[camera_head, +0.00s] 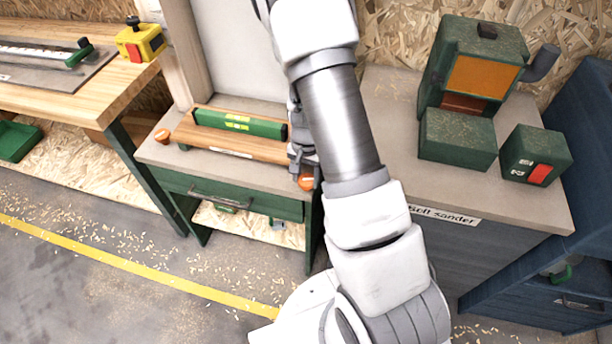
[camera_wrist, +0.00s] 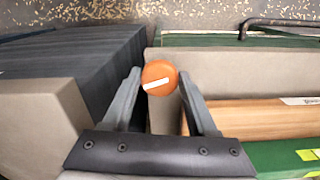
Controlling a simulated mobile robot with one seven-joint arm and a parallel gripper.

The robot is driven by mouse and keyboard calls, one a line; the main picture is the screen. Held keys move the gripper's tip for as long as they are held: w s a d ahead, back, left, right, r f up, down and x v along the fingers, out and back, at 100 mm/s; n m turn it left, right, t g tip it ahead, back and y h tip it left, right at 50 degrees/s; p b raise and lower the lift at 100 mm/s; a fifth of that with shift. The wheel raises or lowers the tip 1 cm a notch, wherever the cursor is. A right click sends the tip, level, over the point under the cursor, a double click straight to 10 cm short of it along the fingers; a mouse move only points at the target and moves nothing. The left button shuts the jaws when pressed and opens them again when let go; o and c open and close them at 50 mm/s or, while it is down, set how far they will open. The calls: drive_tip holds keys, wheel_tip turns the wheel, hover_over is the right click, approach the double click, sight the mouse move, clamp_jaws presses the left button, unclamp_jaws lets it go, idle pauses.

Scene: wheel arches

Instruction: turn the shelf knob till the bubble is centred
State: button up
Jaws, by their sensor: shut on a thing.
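The wooden shelf (camera_head: 215,139) lies on a grey-topped bench and carries a green spirit level (camera_head: 262,128). The level's yellow-green vial (camera_head: 237,122) shows, but its bubble is too small to make out. An orange knob (camera_head: 306,182) is at the shelf's right end; another orange knob (camera_head: 162,135) is at the left end. My gripper (camera_head: 301,165) is at the right knob, partly hidden by my arm. In the wrist view, my gripper (camera_wrist: 159,76) is shut on this orange knob (camera_wrist: 160,70), which has a tilted white mark. The level (camera_wrist: 280,158) is cut off at lower right.
A cabinet to the right, labelled as a sander (camera_head: 447,215), bears a green machine (camera_head: 470,75) and a small green box with a red switch (camera_head: 536,156). A wooden workbench (camera_head: 60,95) with a yellow box (camera_head: 140,42) stands at left.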

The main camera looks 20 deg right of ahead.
sight(306, 180)
idle(0.5)
drive_tip(key=o, duration=1.4)
drive_tip(key=shift+r, duration=0.15)
wheel_tip(306, 180, up, 17)
drive_tip(key=p, duration=0.3)
drive_tip(key=shift+r, duration=0.1)
